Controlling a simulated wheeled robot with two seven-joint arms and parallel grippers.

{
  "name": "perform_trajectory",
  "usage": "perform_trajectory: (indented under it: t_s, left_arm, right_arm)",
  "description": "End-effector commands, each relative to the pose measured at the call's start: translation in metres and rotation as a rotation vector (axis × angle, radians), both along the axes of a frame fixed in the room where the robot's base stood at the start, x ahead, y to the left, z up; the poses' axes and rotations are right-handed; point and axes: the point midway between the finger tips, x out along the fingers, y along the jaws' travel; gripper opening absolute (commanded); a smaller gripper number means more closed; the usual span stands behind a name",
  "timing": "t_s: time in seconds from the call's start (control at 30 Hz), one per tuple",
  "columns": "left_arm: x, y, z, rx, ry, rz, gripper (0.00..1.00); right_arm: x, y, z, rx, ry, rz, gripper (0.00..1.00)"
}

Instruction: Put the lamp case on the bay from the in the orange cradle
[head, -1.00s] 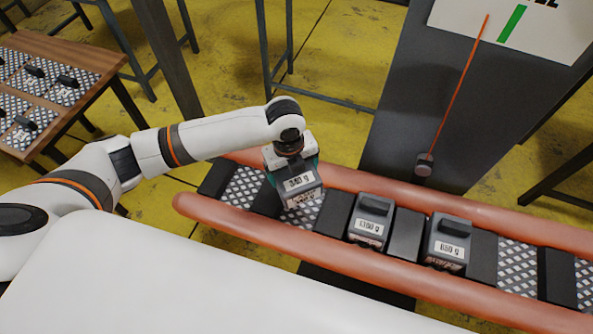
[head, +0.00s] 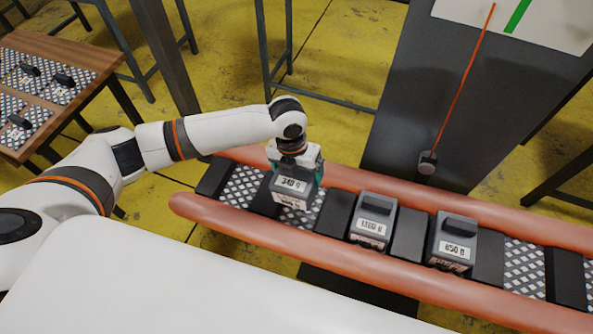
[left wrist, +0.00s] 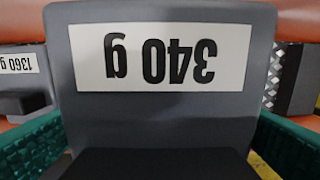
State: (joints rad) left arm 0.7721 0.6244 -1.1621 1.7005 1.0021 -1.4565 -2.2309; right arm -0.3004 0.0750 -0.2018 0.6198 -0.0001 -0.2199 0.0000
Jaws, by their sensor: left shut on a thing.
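My left gripper (head: 297,170) is shut on a grey case (head: 291,190) with a white label. The label reads 340 g upside down in the left wrist view (left wrist: 160,110), with a teal finger on each side. The case is roughly upright over a checkered bay (head: 300,216) of the orange cradle (head: 250,224), formed by two long orange tubes. I cannot tell whether its underside touches the bay. My right gripper is not in view.
Two labelled grey cases, one nearer (head: 372,222) and one farther right (head: 452,243), sit in the cradle. A checkered bay (head: 243,186) lies empty at left and another (head: 524,266) at right. A wooden table (head: 75,100) stands at left. A red cord with a weight (head: 427,162) hangs behind.

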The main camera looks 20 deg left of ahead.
Motion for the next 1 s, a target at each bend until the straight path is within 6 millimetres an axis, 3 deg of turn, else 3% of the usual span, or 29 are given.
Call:
perform_trajectory:
  t_s: [0.8,1.0]
  left_arm:
    - [0.0,-0.006,-0.057,0.0,-0.002,0.0,0.57]
    - [0.0,-0.007,-0.068,-0.001,-0.002,0.001,0.57]
  right_arm:
    - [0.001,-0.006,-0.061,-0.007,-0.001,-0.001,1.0]
    - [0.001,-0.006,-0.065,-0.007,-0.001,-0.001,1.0]
